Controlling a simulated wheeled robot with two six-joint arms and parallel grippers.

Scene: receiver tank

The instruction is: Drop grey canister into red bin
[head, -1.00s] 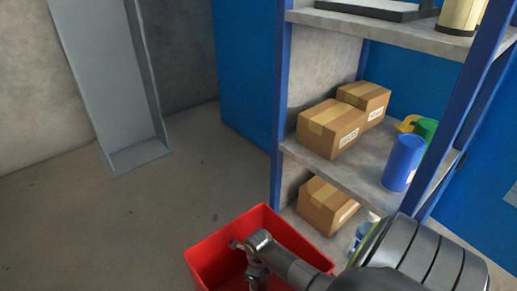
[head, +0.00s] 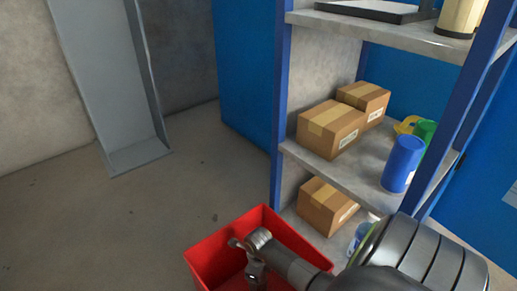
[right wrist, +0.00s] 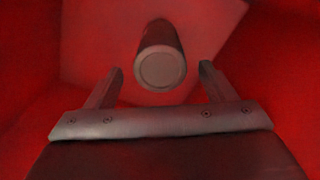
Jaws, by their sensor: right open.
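The red bin (head: 207,258) stands on the floor in front of the shelf, cut off by the bottom edge of the head view. My right gripper (right wrist: 161,78) is inside the bin with its fingers apart. The grey canister (right wrist: 162,62) shows in the right wrist view, beyond and between the fingertips, its round end facing the camera. The fingers look clear of its sides. Red bin surfaces surround it; I cannot tell whether it is resting on the bottom. My left gripper is not in view.
A blue-framed shelf (head: 282,110) stands right of the bin, holding cardboard boxes (head: 333,130), a blue container (head: 402,164) and a green one (head: 426,131). A grey metal channel (head: 110,80) leans at the left wall. The floor (head: 120,225) left of the bin is clear.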

